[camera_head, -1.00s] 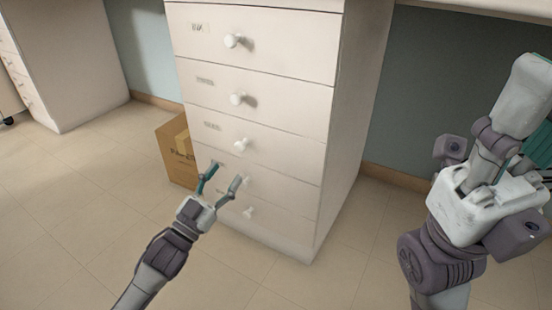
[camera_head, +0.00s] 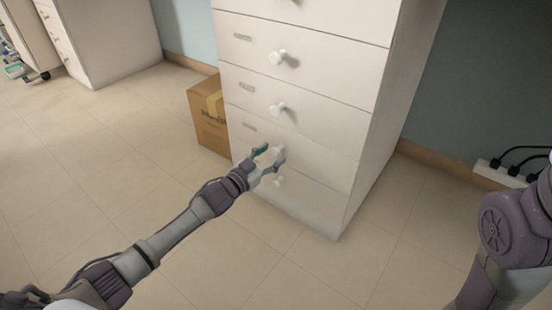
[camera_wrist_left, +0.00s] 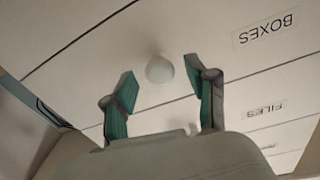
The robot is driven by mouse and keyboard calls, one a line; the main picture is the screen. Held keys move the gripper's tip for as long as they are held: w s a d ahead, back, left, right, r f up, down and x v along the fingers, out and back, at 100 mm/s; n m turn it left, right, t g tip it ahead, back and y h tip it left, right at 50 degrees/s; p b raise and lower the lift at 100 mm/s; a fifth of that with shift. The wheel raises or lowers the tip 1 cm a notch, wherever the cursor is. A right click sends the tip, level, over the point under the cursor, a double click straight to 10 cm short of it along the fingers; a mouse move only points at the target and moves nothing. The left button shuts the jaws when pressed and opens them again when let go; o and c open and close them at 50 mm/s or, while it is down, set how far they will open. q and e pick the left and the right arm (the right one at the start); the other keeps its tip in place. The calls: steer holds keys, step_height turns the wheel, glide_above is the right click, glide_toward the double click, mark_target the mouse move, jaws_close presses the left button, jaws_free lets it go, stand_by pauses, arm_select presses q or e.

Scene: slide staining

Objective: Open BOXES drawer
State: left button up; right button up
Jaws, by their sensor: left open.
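The BOXES drawer shows in the left wrist view, its label (camera_wrist_left: 267,28) upside down, with a round white knob (camera_wrist_left: 160,68). In the head view its front (camera_head: 320,160) is low on the white cabinet, flush with the drawers around it; its label is too small to read there. My left gripper (camera_head: 271,155) is open at this knob. In the left wrist view the gripper (camera_wrist_left: 160,85) has its two green-padded fingers apart, one on each side of the knob, near the fingertips. I cannot tell whether they touch it. My right gripper is out of view.
A cardboard box (camera_head: 208,118) stands on the floor against the cabinet's left side. A FILES drawer label (camera_wrist_left: 263,113) shows beside the BOXES drawer. A power strip (camera_head: 500,172) with cables lies at the right wall. The tiled floor before the cabinet is clear.

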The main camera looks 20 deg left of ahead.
arm_select(q)
steer(key=shift+b+x, duration=0.35)
steer(key=shift+x, duration=0.9)
jaws_close()
